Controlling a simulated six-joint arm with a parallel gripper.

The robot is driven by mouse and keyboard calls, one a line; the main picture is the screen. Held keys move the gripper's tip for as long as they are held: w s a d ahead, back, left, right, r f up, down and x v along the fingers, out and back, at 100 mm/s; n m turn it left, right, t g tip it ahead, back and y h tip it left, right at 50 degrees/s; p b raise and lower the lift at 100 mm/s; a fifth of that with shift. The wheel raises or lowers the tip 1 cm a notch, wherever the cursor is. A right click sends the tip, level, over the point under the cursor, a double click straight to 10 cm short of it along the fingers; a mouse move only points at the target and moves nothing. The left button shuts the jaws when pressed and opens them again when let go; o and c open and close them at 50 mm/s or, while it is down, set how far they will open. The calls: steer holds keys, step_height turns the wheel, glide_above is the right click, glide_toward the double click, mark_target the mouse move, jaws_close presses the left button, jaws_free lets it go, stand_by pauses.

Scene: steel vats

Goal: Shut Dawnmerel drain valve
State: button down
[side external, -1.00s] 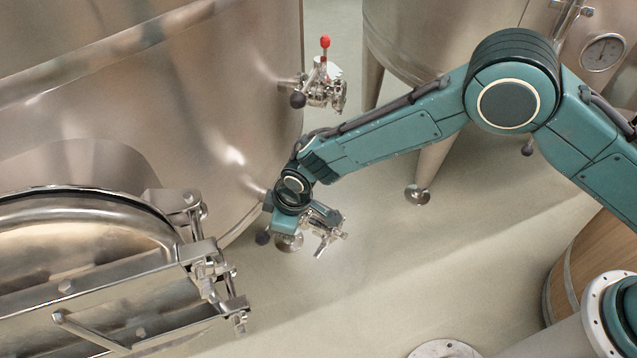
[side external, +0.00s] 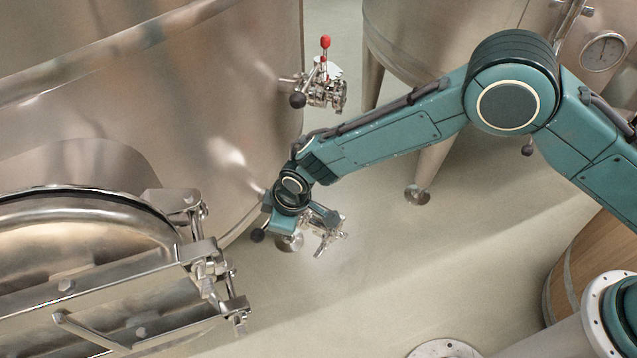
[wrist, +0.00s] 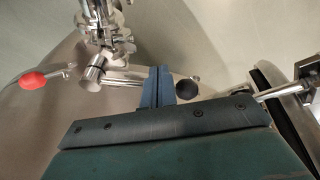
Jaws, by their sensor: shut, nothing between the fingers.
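A steel valve (side external: 328,238) sits low beside the big vat, partly hidden behind my wrist in the side view. A black ball knob (side external: 258,235) sticks out left of my wrist. In the wrist view, my gripper (wrist: 159,82) has its blue fingers shut and empty. They are close to a steel rod (wrist: 124,80), with a black knob (wrist: 188,89) just right of them; contact is unclear. Valve fittings (wrist: 105,35) and a red handle (wrist: 32,80) show at upper left. A second valve (side external: 322,90) with an upright red-tipped lever (side external: 325,42) is higher on the vat. No name label is legible.
The large steel vat (side external: 190,120) fills the left. Its hatch with a clamp bar (side external: 110,285) juts out at lower left. Another vat with a gauge (side external: 602,52) stands behind my arm. A wooden barrel (side external: 580,260) is at right. The floor between is clear.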

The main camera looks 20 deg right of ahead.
steer(key=shift+s+d, duration=0.25)
steer(key=shift+s, duration=0.05)
steer(key=v, duration=0.8)
stand_by(0.8)
